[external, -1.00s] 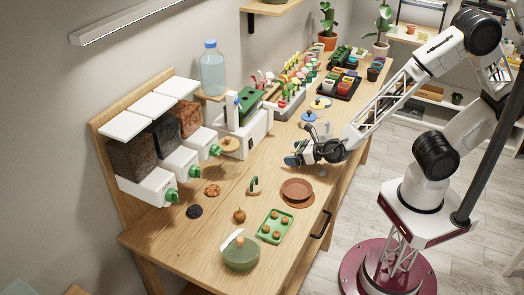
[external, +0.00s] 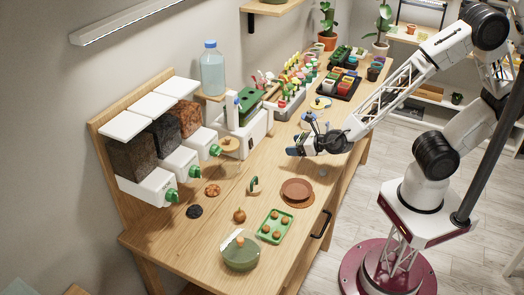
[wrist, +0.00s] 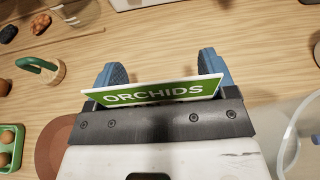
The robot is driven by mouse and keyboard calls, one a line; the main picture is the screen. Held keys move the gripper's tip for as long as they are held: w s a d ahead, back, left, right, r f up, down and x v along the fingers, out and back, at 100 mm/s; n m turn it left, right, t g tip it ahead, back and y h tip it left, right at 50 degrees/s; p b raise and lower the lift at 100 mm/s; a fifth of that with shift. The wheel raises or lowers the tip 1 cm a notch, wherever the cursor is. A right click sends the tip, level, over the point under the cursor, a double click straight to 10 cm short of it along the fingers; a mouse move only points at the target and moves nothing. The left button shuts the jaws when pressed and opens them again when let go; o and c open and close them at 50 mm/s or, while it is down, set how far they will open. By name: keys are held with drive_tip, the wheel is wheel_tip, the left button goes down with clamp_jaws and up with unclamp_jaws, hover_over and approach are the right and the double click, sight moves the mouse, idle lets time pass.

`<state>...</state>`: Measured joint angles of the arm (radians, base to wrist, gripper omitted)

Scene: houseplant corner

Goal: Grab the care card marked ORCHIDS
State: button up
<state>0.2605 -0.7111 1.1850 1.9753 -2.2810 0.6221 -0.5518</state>
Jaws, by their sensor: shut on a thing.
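The care card (wrist: 155,93) is green with a white border and reads ORCHIDS in white letters in the wrist view. My gripper (wrist: 160,72) is shut on it, with the card between the two blue fingertips and in front of the dark palm edge. In the external view my gripper (external: 298,151) is above the middle of the wooden bench, near its front side. The card cannot be made out clearly there.
A terracotta saucer (external: 297,188), a green tray (external: 264,234) with brown balls and a green bowl (external: 240,257) stand at the near end of the bench (external: 200,245). Soil dispensers (external: 148,187) line the wall. A clear vessel (wrist: 290,135) is close at right in the wrist view.

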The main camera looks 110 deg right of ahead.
drive_tip(key=shift+r, duration=3.05)
drive_tip(key=shift+a, duration=0.15)
